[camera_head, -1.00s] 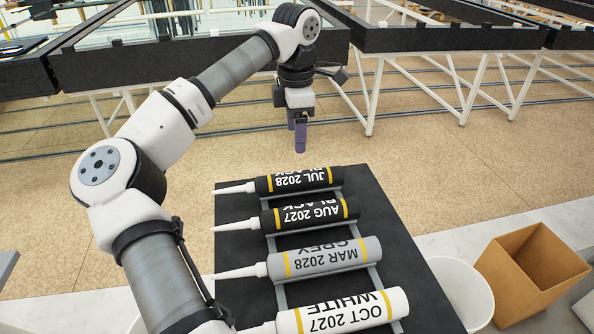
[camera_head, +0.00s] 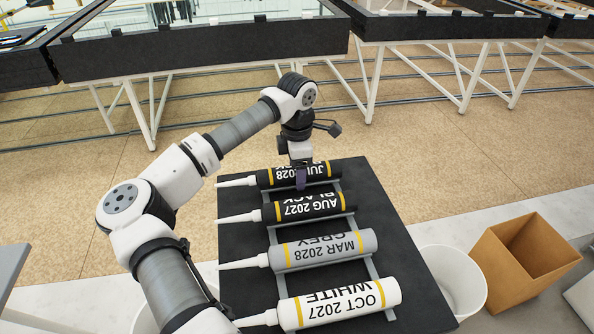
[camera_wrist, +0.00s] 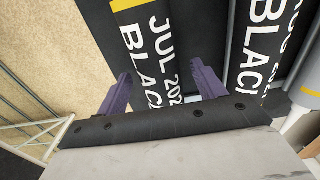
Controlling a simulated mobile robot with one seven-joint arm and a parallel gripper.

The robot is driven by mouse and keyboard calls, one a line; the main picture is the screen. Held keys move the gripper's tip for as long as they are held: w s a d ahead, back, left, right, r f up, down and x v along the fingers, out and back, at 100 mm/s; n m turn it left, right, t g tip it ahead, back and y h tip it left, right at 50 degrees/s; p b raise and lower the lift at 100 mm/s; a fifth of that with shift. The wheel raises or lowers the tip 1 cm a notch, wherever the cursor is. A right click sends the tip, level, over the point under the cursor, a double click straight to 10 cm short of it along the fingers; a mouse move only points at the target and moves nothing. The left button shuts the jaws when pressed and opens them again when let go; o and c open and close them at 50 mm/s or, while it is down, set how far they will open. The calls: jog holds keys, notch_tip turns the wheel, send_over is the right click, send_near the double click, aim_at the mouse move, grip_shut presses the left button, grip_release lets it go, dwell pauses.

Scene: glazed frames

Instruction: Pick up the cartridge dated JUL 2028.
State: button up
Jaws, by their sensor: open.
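The black JUL 2028 cartridge (camera_head: 275,177) with yellow bands lies on its side at the far end of the row, nozzle to the left. It also fills the middle of the wrist view (camera_wrist: 150,40). My gripper (camera_head: 300,183) is over its body, pointing down. In the wrist view my two purple fingers (camera_wrist: 160,72) are apart, one on each side of the cartridge, with nothing clamped. The right finger is over the gap beside the black AUG 2027 cartridge (camera_head: 310,207). How deep the fingers reach is hard to tell.
A grey MAR 2028 cartridge (camera_head: 323,250) and a white OCT 2027 cartridge (camera_head: 340,303) lie nearer on the same rails. All rest on a dark board (camera_head: 415,290). A white bin (camera_head: 460,285) and an open cardboard box (camera_head: 500,272) stand to the right.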

jog(key=c, duration=1.4)
jog(key=shift+o, duration=0.2)
